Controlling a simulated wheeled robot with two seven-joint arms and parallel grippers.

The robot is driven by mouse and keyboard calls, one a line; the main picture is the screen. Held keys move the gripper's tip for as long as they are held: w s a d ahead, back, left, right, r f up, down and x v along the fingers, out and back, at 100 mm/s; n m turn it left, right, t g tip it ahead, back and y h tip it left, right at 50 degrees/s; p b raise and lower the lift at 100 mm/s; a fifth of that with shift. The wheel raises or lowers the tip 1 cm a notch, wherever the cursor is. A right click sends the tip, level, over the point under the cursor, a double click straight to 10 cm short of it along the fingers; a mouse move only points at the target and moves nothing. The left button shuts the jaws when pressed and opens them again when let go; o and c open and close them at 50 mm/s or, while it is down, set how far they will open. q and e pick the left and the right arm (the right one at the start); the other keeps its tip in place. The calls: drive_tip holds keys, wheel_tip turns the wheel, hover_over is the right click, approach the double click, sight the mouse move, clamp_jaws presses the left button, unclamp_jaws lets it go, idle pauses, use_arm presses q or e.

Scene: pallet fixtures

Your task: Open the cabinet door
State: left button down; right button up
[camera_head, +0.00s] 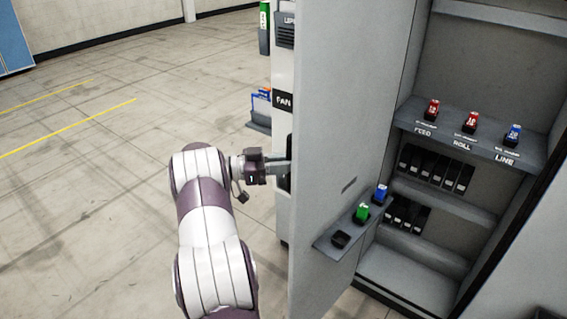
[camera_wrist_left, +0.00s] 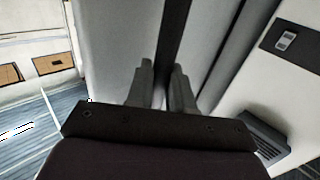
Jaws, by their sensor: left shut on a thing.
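The grey cabinet door (camera_head: 338,130) stands swung out, its inner face towards me. A small ledge (camera_head: 335,243) on it holds a green and a blue piece. The open cabinet (camera_head: 478,60) shows to its right with its shelves in view. My left gripper (camera_head: 281,168) is at the door's left edge, its fingertips partly hidden there. In the left wrist view its fingers (camera_wrist_left: 163,88) are closed around a dark upright bar (camera_wrist_left: 176,35), which looks like the door's handle; the exact contact is hard to see. My right gripper is out of view.
The cabinet shelf (camera_head: 480,138) carries red and blue pieces above FEED, ROLL and LINE labels. Several black slots sit below. A white unit marked FAN (camera_head: 283,75) stands behind the door. The floor on the left (camera_head: 90,200) is clear.

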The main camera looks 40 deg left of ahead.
use_arm(q)
drive_tip(key=shift+w+r, duration=0.2)
drive_tip(key=shift+r, duration=0.2)
drive_tip(key=c, duration=1.4)
unclamp_jaws()
drive_tip(key=o, duration=0.3)
drive_tip(key=shift+w+d, duration=0.15)
drive_tip(key=shift+w, duration=0.05)
drive_tip(key=shift+o, duration=0.2)
drive_tip(key=shift+w+d+f, duration=0.25)
drive_tip(key=shift+w, duration=0.1)
drive_tip(key=b+v, duration=0.2)
drive_tip(key=v, duration=1)
drive_tip(key=shift+s+a, duration=0.25)
drive_tip(key=shift+a, duration=0.05)
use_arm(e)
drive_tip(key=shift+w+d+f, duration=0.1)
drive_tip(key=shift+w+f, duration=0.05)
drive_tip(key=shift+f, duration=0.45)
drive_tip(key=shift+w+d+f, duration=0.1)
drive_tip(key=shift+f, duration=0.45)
